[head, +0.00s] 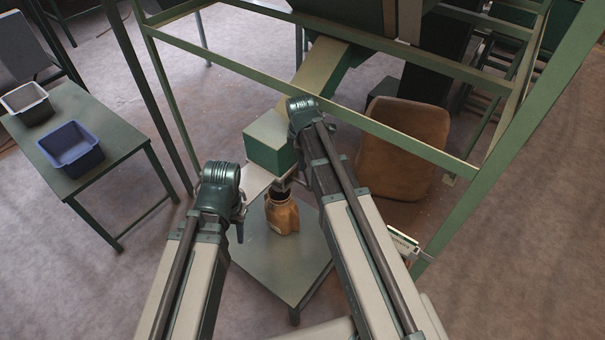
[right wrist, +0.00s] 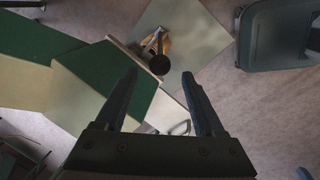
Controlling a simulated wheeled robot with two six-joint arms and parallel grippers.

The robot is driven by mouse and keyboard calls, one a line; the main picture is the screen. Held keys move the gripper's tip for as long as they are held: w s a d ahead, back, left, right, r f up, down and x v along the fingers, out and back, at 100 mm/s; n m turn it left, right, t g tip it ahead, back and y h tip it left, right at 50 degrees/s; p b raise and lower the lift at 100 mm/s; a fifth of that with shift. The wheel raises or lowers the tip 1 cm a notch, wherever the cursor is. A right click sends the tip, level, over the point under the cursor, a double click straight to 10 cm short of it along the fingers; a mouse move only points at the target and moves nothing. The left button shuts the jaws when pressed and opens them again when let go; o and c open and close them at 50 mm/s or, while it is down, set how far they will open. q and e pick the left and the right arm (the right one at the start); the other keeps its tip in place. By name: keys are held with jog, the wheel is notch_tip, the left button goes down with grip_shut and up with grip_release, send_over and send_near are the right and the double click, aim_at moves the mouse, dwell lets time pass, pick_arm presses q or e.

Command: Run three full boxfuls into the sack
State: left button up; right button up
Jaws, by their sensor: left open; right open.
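A green-topped box (head: 270,143) sits at the lower end of a sloping chute (head: 318,72) under the hopper (head: 345,14). Below it an orange-brown sack (head: 282,214) stands upright on a low green table (head: 290,262). A pale metal loop (right wrist: 180,128) shows between my right gripper's fingers. My right gripper (right wrist: 160,80) is open and empty above the box area. My left gripper (head: 240,224) is open, left of the sack. The box's inside is hidden.
A green frame with posts and rails (head: 330,110) surrounds the hopper. A side table (head: 122,134) at the left bears a blue tub (head: 71,148) and a white tub (head: 27,102).

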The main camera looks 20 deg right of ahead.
aim_at(305, 177)
jog(key=b+x, duration=0.8)
jog(key=x, duration=0.1)
jog(key=shift+f, duration=0.2)
grip_shut()
dwell(1.2)
